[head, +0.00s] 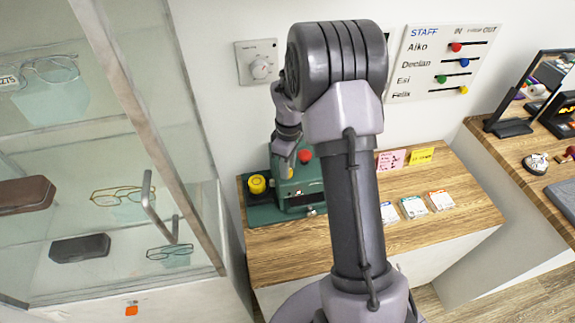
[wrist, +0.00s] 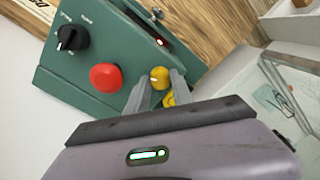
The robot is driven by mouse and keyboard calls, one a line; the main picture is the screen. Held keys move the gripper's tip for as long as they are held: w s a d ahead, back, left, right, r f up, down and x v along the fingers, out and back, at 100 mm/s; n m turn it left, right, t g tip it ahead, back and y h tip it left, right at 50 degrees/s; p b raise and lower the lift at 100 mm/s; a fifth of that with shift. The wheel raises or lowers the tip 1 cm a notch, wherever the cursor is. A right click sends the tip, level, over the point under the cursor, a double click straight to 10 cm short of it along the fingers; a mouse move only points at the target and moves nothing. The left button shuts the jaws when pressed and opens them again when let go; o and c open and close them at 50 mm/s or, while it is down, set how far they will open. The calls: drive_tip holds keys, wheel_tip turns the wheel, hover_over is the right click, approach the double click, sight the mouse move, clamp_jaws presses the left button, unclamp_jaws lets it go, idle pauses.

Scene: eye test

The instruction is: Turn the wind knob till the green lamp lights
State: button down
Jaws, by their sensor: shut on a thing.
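The green machine (head: 300,190) stands on the wooden counter, mostly left of my arm. In the wrist view its casing (wrist: 90,25) carries a black pointer knob (wrist: 72,38), a red button (wrist: 106,77) and a yellow knob with a pale mark (wrist: 159,77), which appears to be the wind knob. My gripper (wrist: 161,88) is shut on this yellow knob, one finger on each side. It also shows from behind in the head view (head: 288,162). A small light at the casing's edge (wrist: 162,42) looks red and white. I see no lit green lamp on the machine.
A glass display case (head: 120,120) with spectacles rises at the left. Cards (head: 413,207) lie on the counter at right.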

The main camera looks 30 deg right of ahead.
drive_tip(key=m, duration=0.5)
drive_tip(key=m+b, duration=0.1)
drive_tip(key=m, duration=0.4)
drive_tip(key=shift+t, duration=0.3)
drive_tip(key=m+b, duration=0.1)
drive_tip(key=m, duration=0.3)
drive_tip(key=shift+m, duration=0.3)
drive_tip(key=m+b, duration=0.1)
drive_tip(key=m, duration=0.3)
drive_tip(key=shift+s, duration=0.1)
drive_tip(key=m+b, duration=0.1)
drive_tip(key=m, duration=0.4)
drive_tip(key=shift+b, duration=0.35)
drive_tip(key=m+b, duration=0.1)
drive_tip(key=m, duration=0.3)
drive_tip(key=shift+f+h+b, duration=0.1)
drive_tip(key=shift+h+b, duration=0.2)
drive_tip(key=shift+b, duration=0.1)
drive_tip(key=m+b, duration=0.2)
drive_tip(key=m, duration=0.3)
drive_tip(key=shift+m+b, duration=0.85)
drive_tip(key=shift+m, duration=1.25)
